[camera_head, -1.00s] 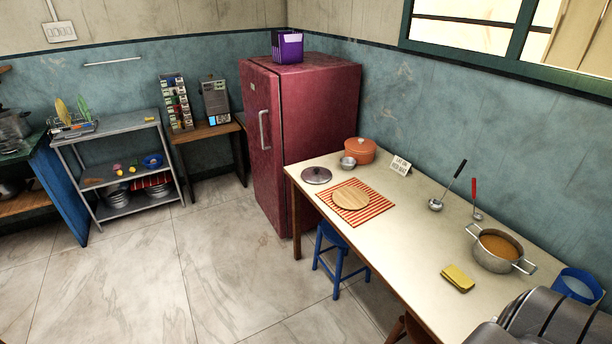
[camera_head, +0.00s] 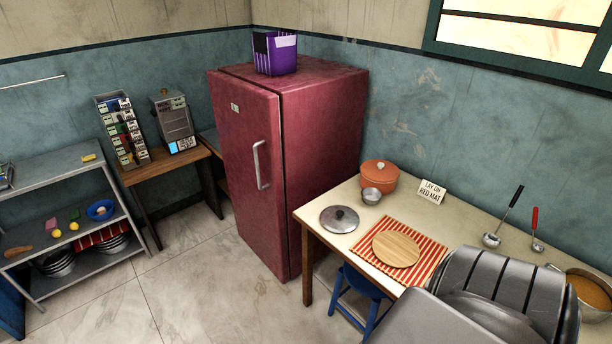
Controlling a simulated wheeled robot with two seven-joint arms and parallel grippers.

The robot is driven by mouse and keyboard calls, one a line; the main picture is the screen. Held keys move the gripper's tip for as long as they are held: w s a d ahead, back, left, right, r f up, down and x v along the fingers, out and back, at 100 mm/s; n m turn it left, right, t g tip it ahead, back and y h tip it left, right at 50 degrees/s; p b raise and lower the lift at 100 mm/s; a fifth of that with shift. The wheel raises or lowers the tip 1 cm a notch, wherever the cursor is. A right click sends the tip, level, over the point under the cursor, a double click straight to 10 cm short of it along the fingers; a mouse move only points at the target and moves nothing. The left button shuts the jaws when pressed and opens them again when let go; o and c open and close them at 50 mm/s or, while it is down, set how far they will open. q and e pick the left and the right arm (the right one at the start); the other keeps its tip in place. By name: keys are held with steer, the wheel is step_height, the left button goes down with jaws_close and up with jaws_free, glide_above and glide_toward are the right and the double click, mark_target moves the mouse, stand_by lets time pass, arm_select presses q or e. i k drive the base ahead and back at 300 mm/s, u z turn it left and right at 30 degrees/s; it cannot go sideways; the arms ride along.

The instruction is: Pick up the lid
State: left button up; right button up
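A round grey metal lid (camera_head: 340,219) with a small knob on top lies flat near the left end of the cream table (camera_head: 318,233). It is left of the red striped mat and apart from it. An orange pot (camera_head: 379,176) behind it appears to wear its own orange lid with a pale knob. A dark grey part of my own arm covers the lower right of the view. Neither of my grippers shows, and nothing is seen touching the grey lid.
A wooden board (camera_head: 396,249) lies on the striped mat (camera_head: 432,243). A small metal bowl (camera_head: 372,196), a sign (camera_head: 431,191), ladles (camera_head: 492,240) and a soup pot (camera_head: 592,291) share the table. A red fridge (camera_head: 245,160) stands left of it, a blue stool (camera_head: 357,296) in front. Floor at left is clear.

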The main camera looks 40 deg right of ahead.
mark_target(342, 219)
steer(key=i, duration=2.7)
steer(key=z, duration=4.4)
